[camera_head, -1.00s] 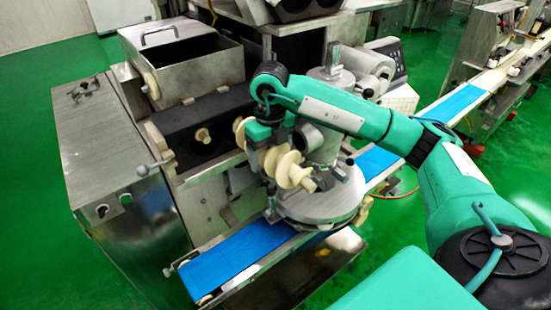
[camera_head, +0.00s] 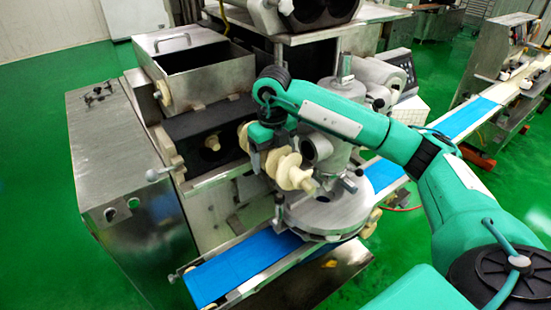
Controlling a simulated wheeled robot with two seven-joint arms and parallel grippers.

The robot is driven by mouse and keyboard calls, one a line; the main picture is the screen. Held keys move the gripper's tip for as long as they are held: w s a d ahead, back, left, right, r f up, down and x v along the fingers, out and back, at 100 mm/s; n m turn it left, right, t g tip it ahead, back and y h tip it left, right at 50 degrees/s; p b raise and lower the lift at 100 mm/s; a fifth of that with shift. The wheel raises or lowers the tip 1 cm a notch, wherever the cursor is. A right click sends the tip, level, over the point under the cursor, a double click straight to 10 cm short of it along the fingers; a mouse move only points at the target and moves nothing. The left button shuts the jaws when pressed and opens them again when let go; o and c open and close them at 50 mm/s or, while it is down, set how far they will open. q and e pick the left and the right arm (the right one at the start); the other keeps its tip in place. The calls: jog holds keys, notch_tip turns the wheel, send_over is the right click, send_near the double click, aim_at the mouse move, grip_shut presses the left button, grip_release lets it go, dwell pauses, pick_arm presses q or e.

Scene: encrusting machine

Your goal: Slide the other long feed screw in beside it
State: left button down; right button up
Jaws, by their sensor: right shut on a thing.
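A cream long feed screw (camera_head: 287,170) with wide spiral flights hangs in my right gripper (camera_head: 264,148). The jaws are shut around it near its middle and partly hide it. The screw slants from upper left to lower right, in the air in front of the upright metal cylinder. To its left is the dark housing (camera_head: 190,128) of the encrusting machine. A small cream end (camera_head: 212,142) shows at an opening in this housing; it looks like the other screw, mostly hidden inside. The held screw is apart from that opening. My left gripper is out of view.
An open steel hopper (camera_head: 182,62) stands above the housing. A round metal turntable (camera_head: 328,212) and a blue conveyor belt (camera_head: 240,263) lie below the held screw. A steel cabinet (camera_head: 120,160) with knobs stands at the left.

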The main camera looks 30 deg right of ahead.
jog(key=shift+w+a+b, duration=0.15)
jog(key=shift+w+b, duration=0.1)
jog(key=shift+w, duration=1.7)
jog(key=shift+w+a+b, duration=0.15)
jog(key=shift+w+b, duration=0.1)
jog(key=shift+w, duration=1.65)
jog(key=o, duration=1.3)
jog(key=shift+o, duration=0.2)
jog(key=shift+r, duration=0.15)
jog(key=shift+r+p, duration=1.9)
jog(key=shift+r, duration=1.7)
